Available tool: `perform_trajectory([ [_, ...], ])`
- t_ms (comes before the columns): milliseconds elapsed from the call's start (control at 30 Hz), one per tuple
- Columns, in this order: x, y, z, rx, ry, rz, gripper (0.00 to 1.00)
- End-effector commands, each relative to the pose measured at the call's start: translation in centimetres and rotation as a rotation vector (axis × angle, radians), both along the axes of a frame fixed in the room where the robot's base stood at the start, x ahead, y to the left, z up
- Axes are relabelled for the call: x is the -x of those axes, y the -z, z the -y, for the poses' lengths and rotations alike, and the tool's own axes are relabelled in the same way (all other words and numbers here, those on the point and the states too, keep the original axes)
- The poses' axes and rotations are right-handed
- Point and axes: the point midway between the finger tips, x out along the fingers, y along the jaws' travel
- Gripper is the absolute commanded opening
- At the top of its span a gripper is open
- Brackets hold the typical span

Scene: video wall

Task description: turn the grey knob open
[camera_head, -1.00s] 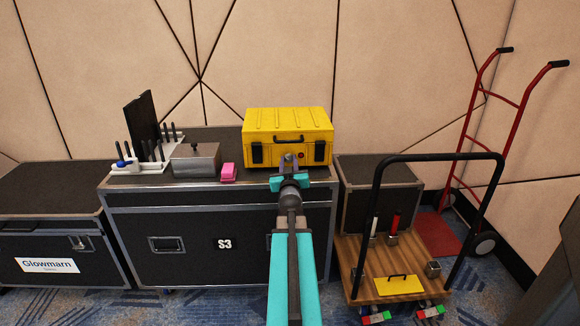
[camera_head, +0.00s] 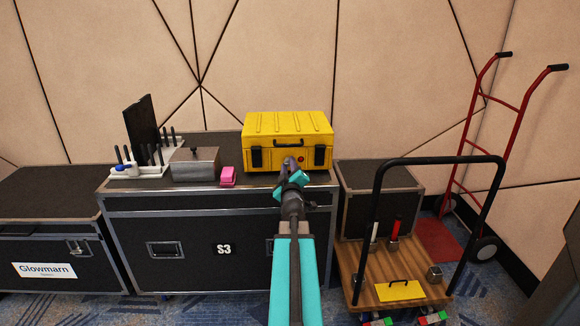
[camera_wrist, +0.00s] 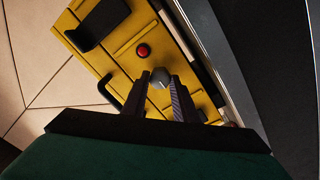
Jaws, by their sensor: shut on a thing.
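The yellow case (camera_head: 288,140) stands on the dark S3 flight case. Its front faces me, with a black handle and dark latches. The grey knob (camera_wrist: 159,78) shows in the wrist view on the yellow front, between my fingertips. My gripper (camera_wrist: 160,84) is shut on the knob, with one finger on each side of it. In the wrist view the case appears strongly tilted, as my wrist is rolled. In the head view my gripper (camera_head: 290,165) reaches the lower front of the case and hides the knob. A red button (camera_wrist: 143,50) sits close to the knob.
On the S3 case (camera_head: 222,269) are a grey lidded box (camera_head: 195,165), a pink block (camera_head: 227,176) and a white rack (camera_head: 150,168) with black-handled tools. A wooden cart (camera_head: 385,262) stands at right, with a red hand truck (camera_head: 500,140) behind it.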

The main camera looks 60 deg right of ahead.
Motion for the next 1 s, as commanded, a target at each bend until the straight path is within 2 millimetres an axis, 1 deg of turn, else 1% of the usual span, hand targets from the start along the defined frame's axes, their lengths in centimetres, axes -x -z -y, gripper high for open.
perform_trajectory([
  [33,-0.18,0.17,-0.23,0.002,-0.003,-0.006,0.04],
  [367,-0.22,0.15,-0.25,0.004,-0.004,-0.008,0.04],
  [400,-0.22,0.16,-0.26,0.005,-0.004,-0.008,0.33],
  [467,-0.2,0.13,-0.24,0.004,-0.004,-0.008,0.43],
  [500,-0.18,0.11,-0.21,0.004,-0.003,-0.007,0.45],
  [833,-0.04,0.02,-0.14,0.004,-0.002,-0.005,0.45],
  [1000,0.28,0.04,-0.55,0.004,-0.002,-0.005,0.45],
])
